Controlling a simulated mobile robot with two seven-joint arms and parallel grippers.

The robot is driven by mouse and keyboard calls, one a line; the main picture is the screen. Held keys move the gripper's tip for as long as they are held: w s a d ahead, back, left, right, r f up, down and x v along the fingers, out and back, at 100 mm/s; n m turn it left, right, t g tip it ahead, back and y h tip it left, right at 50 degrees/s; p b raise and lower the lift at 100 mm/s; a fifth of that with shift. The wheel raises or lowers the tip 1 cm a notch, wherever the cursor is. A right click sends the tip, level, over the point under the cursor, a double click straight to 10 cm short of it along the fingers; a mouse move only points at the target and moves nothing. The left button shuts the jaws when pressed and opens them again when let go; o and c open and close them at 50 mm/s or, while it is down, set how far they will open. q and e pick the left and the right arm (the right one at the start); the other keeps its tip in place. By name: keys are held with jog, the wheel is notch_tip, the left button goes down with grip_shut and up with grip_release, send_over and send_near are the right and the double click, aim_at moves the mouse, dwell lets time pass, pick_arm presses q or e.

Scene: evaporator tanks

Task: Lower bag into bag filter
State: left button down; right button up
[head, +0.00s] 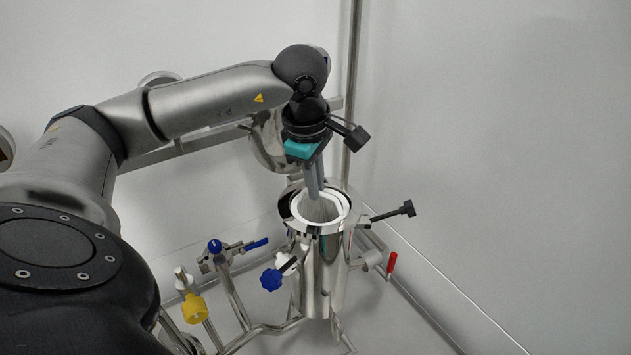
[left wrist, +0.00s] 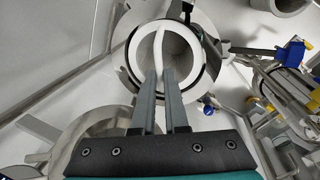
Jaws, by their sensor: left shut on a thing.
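The bag filter (head: 322,275) is a shiny upright steel cylinder with an open top, right of centre in the head view. The bag's white ring (head: 346,211) lies within its round mouth, with a grey inside showing. My left gripper (head: 317,194) points down over the mouth, its fingers shut on the bag. In the left wrist view, the left fingertips (left wrist: 160,74) meet a white strap that crosses the bag's ring (left wrist: 142,52). The filter's steel rim (left wrist: 122,62) surrounds the ring, with a dark gap between. The bag's lower part is hidden inside the filter. My right gripper is not in view.
A black-handled clamp (head: 407,209) sticks out right of the filter's mouth, above a red handle (head: 391,263). A blue knob (head: 271,279) and a yellow-capped valve (head: 194,308) stand to the left. Another steel vessel (head: 268,140) and a vertical pipe (head: 351,90) are behind.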

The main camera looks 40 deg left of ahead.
pick_arm(q)
jog(key=shift+f, duration=0.2)
jog(key=c, duration=0.9)
grip_release()
jog(key=shift+o, duration=0.2)
notch_tip(320, 180, up, 7)
jog(key=p, duration=0.5)
